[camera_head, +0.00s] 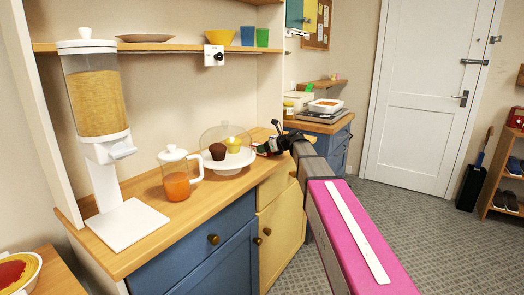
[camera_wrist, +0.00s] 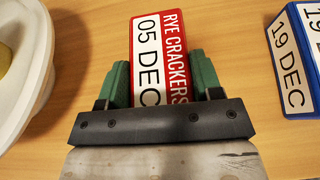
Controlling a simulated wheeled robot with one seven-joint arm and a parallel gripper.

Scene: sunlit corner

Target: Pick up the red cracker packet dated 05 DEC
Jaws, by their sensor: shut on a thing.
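The packet's lower end is hidden behind the gripper's dark bar. In the head view my gripper (camera_head: 276,136) is over the right end of the wooden counter, right of the cake stand. The packet is too small there to make out clearly.
A blue packet (camera_wrist: 292,60) labelled "19 DEC" stands to the right of the red one. The white cake stand (camera_head: 229,164) with a muffin is close on the left. A jug (camera_head: 178,176) and a cereal dispenser (camera_head: 102,130) stand further left. A shelf (camera_head: 160,46) runs above.

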